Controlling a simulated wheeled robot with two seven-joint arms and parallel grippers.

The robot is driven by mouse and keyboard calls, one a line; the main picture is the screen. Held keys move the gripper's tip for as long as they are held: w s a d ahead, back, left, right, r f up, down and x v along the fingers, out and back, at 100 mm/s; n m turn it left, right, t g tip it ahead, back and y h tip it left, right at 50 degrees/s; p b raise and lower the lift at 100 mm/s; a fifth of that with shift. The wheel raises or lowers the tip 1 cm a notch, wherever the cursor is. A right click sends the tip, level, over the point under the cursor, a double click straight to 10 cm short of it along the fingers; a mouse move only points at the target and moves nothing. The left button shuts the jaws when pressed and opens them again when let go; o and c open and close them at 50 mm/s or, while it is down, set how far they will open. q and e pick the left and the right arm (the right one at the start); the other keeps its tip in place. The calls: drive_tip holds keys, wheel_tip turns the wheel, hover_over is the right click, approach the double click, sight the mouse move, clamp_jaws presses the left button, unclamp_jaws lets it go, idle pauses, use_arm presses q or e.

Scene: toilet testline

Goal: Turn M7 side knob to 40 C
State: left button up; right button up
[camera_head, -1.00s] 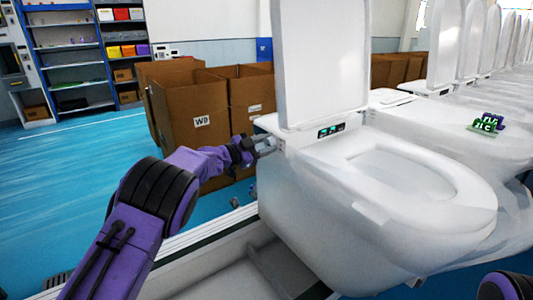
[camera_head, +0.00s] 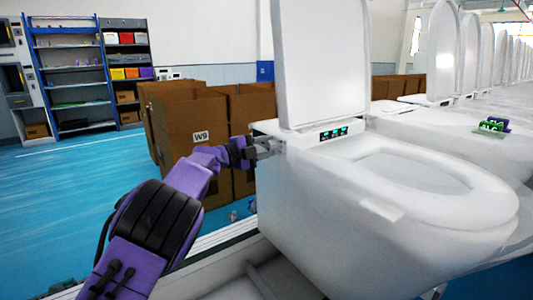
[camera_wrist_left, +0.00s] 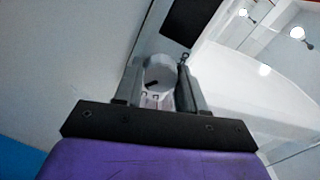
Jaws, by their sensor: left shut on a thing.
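The white toilet (camera_head: 340,225) stands with its lid (camera_head: 322,60) raised. A small dark display (camera_head: 333,133) with green digits is on its top behind the seat; I cannot read the digits. My left gripper (camera_head: 272,147) is at the left side of the toilet's rear housing. In the left wrist view, the left gripper (camera_wrist_left: 158,95) is shut on the side knob (camera_wrist_left: 160,73), a pale round knob with a dark mark, held between the two fingers. The knob is hidden by the gripper in the head view. My right gripper is not in view.
Cardboard boxes (camera_head: 190,122) stand behind my left arm, one labelled W9. A row of more toilets (camera_head: 455,125) runs to the right, with green and purple pieces (camera_head: 492,125) on the nearest. Blue shelving (camera_head: 75,75) stands far left. The blue floor (camera_head: 60,195) at left is clear.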

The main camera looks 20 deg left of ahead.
use_arm(q)
drive_tip(key=shift+f, duration=0.2)
idle(0.4)
drive_tip(key=o, duration=0.9)
drive_tip(key=shift+o, duration=0.9)
drive_tip(key=shift+s+r, duration=0.1)
drive_tip(key=shift+r, duration=0.05)
drive_tip(key=shift+a, duration=0.1)
drive_tip(key=b+v, duration=0.2)
drive_tip(key=v, duration=0.8)
drive_tip(key=shift+s, duration=0.3)
drive_tip(key=shift+a, duration=0.15)
